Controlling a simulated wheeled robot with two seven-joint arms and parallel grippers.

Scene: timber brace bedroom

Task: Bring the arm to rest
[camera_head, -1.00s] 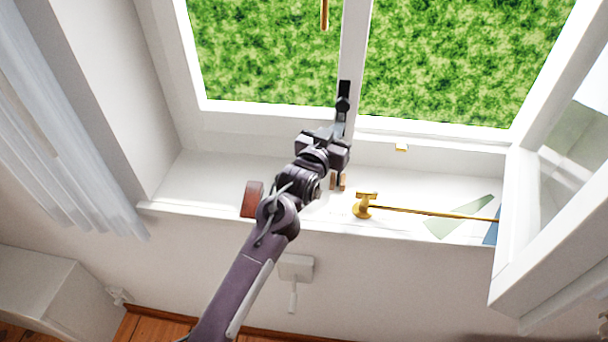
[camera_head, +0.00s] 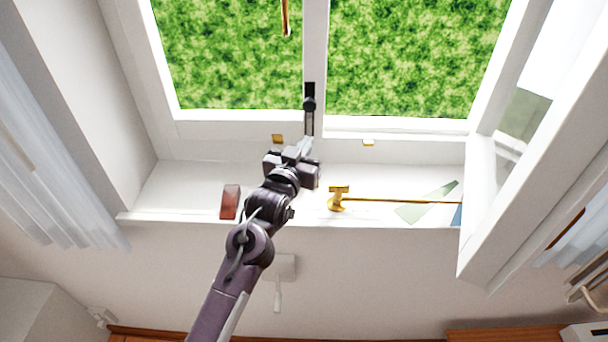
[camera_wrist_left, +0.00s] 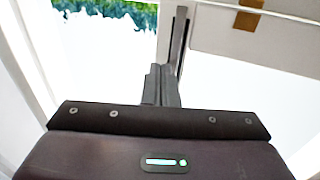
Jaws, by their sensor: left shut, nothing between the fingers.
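My left arm reaches up from the bottom of the head view over the white window sill (camera_head: 170,190). Its gripper (camera_head: 305,146) is over the sill, in front of the central window post, with its fingers together and empty. In the left wrist view the fingers (camera_wrist_left: 161,86) show as a dark closed pair. A black fitting (camera_head: 309,100) is on the post just beyond the fingertips; I cannot tell whether they touch. My right gripper is not in view.
A red-brown block (camera_head: 230,201) lies on the sill left of my arm. A brass stay (camera_head: 390,200) lies to the right. The casement (camera_head: 540,150) swings inward on the right. A curtain (camera_head: 60,160) hangs left. Small brass plates (camera_head: 368,142) sit on the frame.

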